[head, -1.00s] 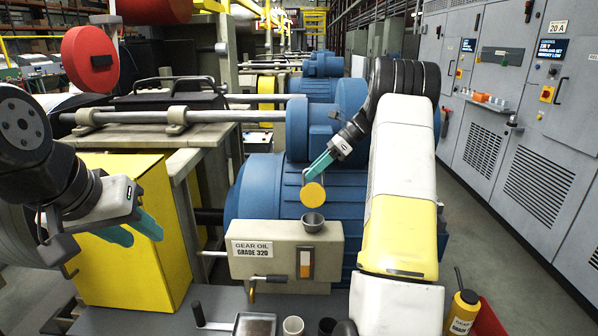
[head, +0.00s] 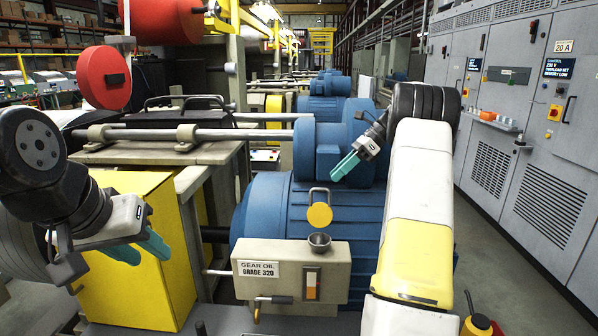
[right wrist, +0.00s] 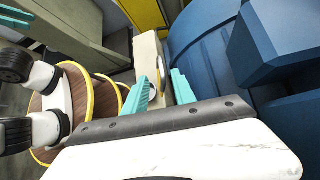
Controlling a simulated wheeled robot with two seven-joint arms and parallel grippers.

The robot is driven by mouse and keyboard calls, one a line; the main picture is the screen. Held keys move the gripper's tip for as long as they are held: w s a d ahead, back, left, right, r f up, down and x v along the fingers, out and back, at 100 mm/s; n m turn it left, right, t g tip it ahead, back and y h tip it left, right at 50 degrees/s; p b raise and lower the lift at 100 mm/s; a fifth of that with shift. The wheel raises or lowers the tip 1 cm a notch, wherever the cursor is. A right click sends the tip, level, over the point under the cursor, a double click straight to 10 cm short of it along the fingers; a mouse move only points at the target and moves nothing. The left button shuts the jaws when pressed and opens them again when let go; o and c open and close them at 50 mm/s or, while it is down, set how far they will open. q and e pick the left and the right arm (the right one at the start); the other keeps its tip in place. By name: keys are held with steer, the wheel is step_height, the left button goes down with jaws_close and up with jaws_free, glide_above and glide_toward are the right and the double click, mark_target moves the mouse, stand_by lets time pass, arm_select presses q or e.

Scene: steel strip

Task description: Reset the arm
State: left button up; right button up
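My right gripper (head: 340,172) is in front of the blue motor housing, above and to the right of a round yellow cap (head: 319,214) with a wire loop. It is clear of the cap. In the right wrist view its two teal fingers (right wrist: 160,76) stand apart with nothing seen held between them. My left gripper (head: 138,249) is at the left, in front of a yellow box (head: 160,285). Its teal fingers are spread and look empty. The cap stands above a small grey cup (head: 319,241) on the cream gear oil box (head: 335,265).
The large blue motor (head: 270,215) fills the middle behind the oil box. A steel bar (head: 240,134) runs across at the left. A red and yellow bottle (head: 480,326) is at the lower right. Grey cabinets (head: 520,150) line the right, beyond clear floor.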

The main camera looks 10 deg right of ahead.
steer(key=s+a+r+n+t+h, duration=0.1)
steer(key=s+a+r+n+h, duration=0.1)
steer(key=s+a+r+n, duration=0.4)
steer(key=s+a+r+n+t+h, duration=0.1)
steer(key=s+a+r+n+h, duration=0.2)
steer(key=s, duration=0.5)
steer(key=s+a+f+n+t+h, duration=0.1)
steer(key=s+a+f+n, duration=0.2)
steer(key=s+n, duration=0.3)
steer(key=s+a+f+n+t+h, duration=0.1)
steer(key=s+a+f+n+t, duration=0.1)
steer(key=s+n, duration=0.5)
steer(key=s+a+f, duration=0.1)
steer(key=s, duration=0.4)
steer(key=shift+a, duration=0.3)
steer(key=shift+d, duration=0.15)
